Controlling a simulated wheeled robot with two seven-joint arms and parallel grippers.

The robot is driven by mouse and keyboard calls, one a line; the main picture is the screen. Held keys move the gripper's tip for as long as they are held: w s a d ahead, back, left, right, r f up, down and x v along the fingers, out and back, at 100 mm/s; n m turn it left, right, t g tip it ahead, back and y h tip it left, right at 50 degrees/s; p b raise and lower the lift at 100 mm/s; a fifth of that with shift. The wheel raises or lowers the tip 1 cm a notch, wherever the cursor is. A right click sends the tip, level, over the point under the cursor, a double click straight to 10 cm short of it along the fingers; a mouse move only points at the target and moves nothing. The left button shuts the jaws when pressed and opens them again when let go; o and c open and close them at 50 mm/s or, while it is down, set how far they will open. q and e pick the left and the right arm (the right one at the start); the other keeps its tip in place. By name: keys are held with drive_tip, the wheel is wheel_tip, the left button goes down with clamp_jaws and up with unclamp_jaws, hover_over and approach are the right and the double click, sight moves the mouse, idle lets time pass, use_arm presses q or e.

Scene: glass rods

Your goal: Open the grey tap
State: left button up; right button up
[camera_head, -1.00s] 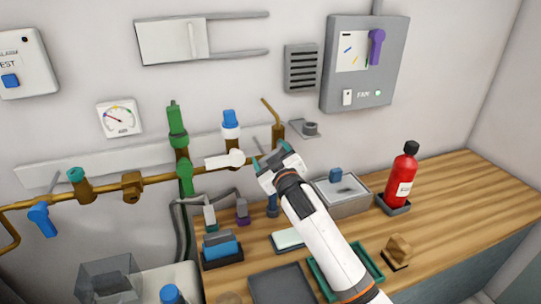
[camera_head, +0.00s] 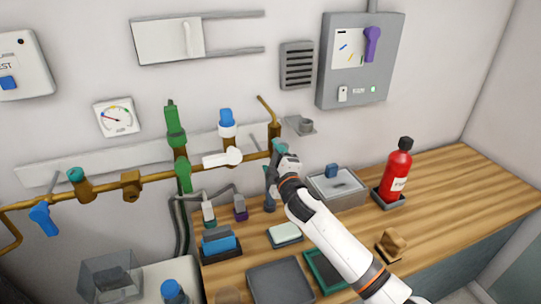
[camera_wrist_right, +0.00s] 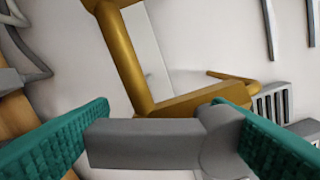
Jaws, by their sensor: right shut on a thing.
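The grey tap (camera_wrist_right: 135,145) shows in the right wrist view as a smooth grey bar with a rounded hub at its right end, in front of a brass pipe. My right gripper (camera_head: 274,162) is at the right end of the brass pipework in the head view. In the right wrist view its two teal-padded fingers (camera_wrist_right: 165,140) stand either side of the grey bar, shut on it. The right pad partly covers the hub. In the head view my gripper hides most or all of the grey tap. My left gripper is not in view.
The brass pipe (camera_head: 132,186) runs along the wall with a blue-handled tap (camera_head: 43,216), a green valve (camera_head: 176,128) and a white lever (camera_head: 222,158). Below on the bench stand a grey box (camera_head: 340,193), a red bottle (camera_head: 398,172) and trays. The bench's right end is clear.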

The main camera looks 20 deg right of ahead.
drive_tip(key=shift+d+f+n+p, duration=0.2)
drive_tip(key=shift+d+n, duration=0.15)
drive_tip(key=shift+n, duration=0.6)
drive_tip(key=shift+d+f+n+p, duration=0.1)
drive_tip(key=shift+d+n+p, duration=0.15)
drive_tip(key=shift+n, duration=0.7)
drive_tip(key=shift+d, duration=0.1)
drive_tip(key=o, duration=1.4)
drive_tip(key=s+b, duration=0.1)
drive_tip(key=s, duration=0.5)
drive_tip(key=s+b, duration=0.1)
drive_tip(key=s, duration=0.5)
drive_tip(key=shift+d, duration=0.2)
